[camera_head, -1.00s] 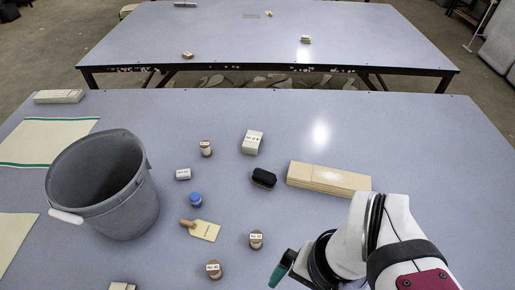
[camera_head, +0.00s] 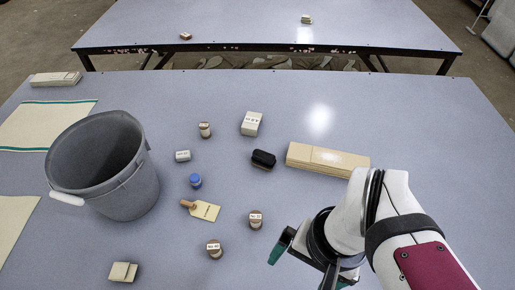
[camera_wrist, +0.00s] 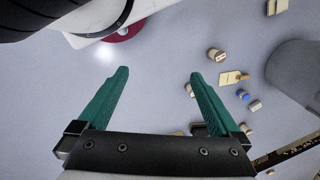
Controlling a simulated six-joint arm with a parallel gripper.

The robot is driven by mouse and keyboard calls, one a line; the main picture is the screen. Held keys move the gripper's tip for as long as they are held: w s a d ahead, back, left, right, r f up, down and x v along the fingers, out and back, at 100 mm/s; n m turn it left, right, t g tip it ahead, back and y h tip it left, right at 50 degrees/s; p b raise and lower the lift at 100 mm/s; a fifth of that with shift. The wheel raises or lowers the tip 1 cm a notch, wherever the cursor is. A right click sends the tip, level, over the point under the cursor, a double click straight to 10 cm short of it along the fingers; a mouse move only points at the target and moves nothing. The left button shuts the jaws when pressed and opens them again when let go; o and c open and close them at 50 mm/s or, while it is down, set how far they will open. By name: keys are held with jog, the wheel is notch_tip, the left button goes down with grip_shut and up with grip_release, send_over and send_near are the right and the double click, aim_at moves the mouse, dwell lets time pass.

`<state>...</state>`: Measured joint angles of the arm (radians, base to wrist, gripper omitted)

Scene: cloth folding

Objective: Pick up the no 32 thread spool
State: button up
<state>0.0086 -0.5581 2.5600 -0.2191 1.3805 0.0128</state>
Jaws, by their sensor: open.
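A small brown spool (camera_head: 255,219) with a white label stands upright on the near table; its label seems to read No 32. In the wrist view, what looks like the same spool (camera_wrist: 188,89) is partly hidden behind the right finger. A second labelled spool (camera_head: 214,249), apparently No 40, stands nearer and to the left; it also shows in the wrist view (camera_wrist: 216,55). A third spool (camera_head: 204,130) stands farther back, its label unclear. My gripper (camera_wrist: 159,73) has two green fingers wide apart with nothing between them. In the head view it is right of and nearer than the No 32 spool.
A wooden tag (camera_head: 205,210), blue-capped item (camera_head: 195,181), small white block (camera_head: 183,156), black brush (camera_head: 263,159), white box (camera_head: 251,123) and long wooden board (camera_head: 326,160) lie around. A grey bucket (camera_head: 128,205) stands left. A pale block (camera_head: 123,272) lies near left.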

jog(key=shift+c, duration=1.4)
